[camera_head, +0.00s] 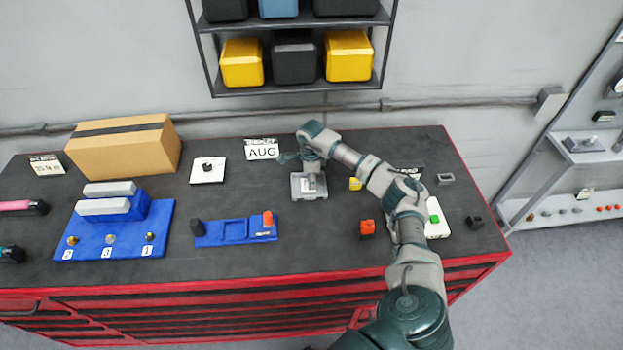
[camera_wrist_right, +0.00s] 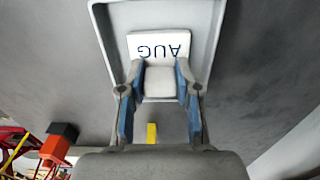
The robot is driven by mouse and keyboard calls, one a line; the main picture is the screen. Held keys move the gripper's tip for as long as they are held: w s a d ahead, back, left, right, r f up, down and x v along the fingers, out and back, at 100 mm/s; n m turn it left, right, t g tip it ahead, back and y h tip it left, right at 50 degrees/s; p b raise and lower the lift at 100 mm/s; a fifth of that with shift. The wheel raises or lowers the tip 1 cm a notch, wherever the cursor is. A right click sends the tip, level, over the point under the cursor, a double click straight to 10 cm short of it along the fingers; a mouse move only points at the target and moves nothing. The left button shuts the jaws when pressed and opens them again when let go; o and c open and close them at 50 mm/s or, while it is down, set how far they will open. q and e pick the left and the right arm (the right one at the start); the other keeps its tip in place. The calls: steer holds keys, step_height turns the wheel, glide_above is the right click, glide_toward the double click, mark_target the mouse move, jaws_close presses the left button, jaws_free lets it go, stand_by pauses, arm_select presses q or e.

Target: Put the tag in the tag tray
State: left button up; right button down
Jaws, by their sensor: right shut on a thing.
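The tag is a small white plate marked AUG (camera_wrist_right: 158,46) with a pale block on it. My right gripper (camera_wrist_right: 160,82) is shut on this block, with a blue-edged finger on each side. The tag tray (camera_head: 309,194) is a shallow grey tray near the back middle of the bench, and it also shows in the right wrist view (camera_wrist_right: 107,42). The tag is over or inside its rim; I cannot tell whether it touches the floor of the tray. In the head view, my right gripper (camera_head: 311,180) points down at the tray and mostly hides the tag. My left gripper is not in view.
A white AUG sign (camera_head: 262,149) stands behind the tray. A cardboard box (camera_head: 125,150) stands at the back left.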

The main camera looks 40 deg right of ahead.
steer(key=c, duration=0.8)
jaws_free()
steer(key=shift+f, duration=0.1)
steer(key=shift+d, duration=0.15)
steer(key=shift+r, duration=0.55)
step_height(320, 180, up, 11)
steer(key=shift+r+b, duration=0.1)
steer(key=shift+b, duration=1.05)
